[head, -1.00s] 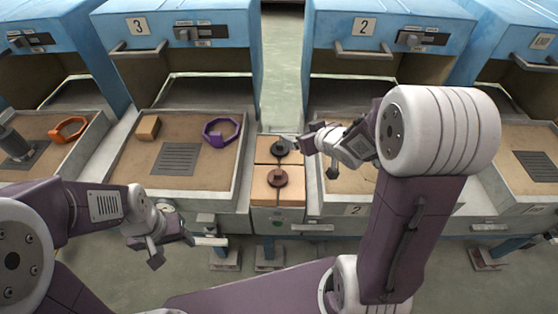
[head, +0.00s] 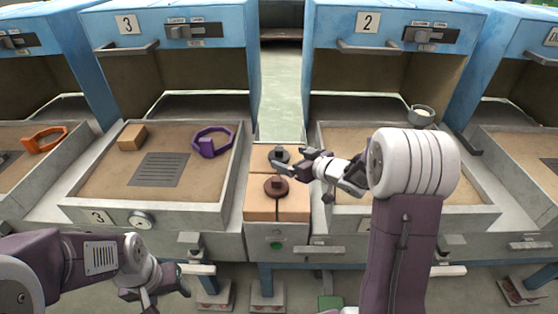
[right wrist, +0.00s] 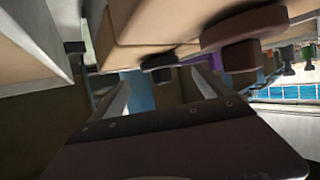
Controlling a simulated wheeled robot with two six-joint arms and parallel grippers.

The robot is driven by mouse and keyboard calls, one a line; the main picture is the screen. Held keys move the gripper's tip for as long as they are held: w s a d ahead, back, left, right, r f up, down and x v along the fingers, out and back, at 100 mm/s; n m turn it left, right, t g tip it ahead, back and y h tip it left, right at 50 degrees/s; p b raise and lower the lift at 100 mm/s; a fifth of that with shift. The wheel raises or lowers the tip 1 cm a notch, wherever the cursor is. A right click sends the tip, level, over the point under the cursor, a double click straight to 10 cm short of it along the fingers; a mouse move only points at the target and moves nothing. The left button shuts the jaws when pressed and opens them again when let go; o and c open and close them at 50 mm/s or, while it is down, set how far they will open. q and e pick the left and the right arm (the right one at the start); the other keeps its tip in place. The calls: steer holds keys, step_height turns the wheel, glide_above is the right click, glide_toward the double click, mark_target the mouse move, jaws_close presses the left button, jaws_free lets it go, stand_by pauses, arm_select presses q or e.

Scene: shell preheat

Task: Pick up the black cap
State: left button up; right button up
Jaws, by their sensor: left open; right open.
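The black cap (head: 280,155) sits on the far part of the tan block stand between the two ovens. A brown cap (head: 276,186) sits nearer on the same stand. My right gripper (head: 301,164) is open and empty, just to the right of the black cap; contact cannot be told. In the right wrist view the black cap (right wrist: 158,63) shows beyond the gap between the open fingers (right wrist: 161,88), with the brown cap (right wrist: 240,32) to its right. My left gripper (head: 155,292) is open and empty, low at the front left, far from the caps.
The tray of oven 3 (head: 100,193) holds a tan block (head: 132,137) and a purple ring-shaped clamp (head: 212,142). An orange clamp (head: 42,139) lies further left. A small bowl (head: 422,115) stands at oven 2. The tray walls flank the block stand closely.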

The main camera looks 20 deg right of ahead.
mark_target(283, 156)
steer(key=b+x, duration=0.2)
steer(key=x, duration=0.3)
steer(key=shift+s+f, duration=0.15)
steer(key=shift+f, duration=0.05)
steer(key=shift+w+a, duration=0.15)
steer(key=shift+w, duration=0.1)
steer(key=shift+r, duration=0.1)
steer(key=c, duration=1.5)
steer(key=shift+o, duration=0.2)
